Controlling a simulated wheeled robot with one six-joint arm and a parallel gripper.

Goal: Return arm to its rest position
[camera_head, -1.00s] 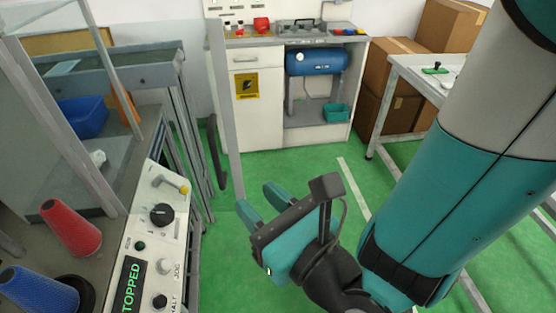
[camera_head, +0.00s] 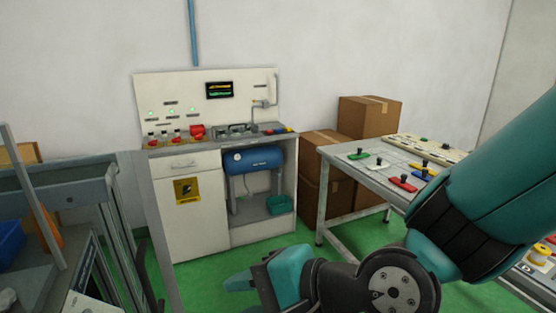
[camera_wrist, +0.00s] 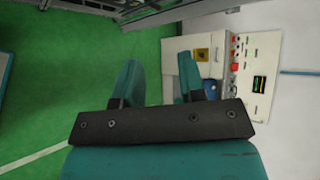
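My gripper (camera_head: 243,277) is at the lower middle of the head view, in front of the white cabinet and above the green floor. Its teal fingers are partly cut off or overlapped there. In the wrist view the two fingers of my gripper (camera_wrist: 159,75) stand apart with nothing between them, only floor and cabinet beyond. My teal and dark arm comes in from the right of the head view, bent at a dark joint.
A white cabinet (camera_head: 190,235) with a blue tank (camera_head: 262,159) stands ahead. Cardboard boxes (camera_head: 368,117) and a table (camera_head: 337,155) with coloured handled pieces are on the right. A grey frame bench (camera_head: 75,185) is at the left. Green floor (camera_head: 210,278) lies open between.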

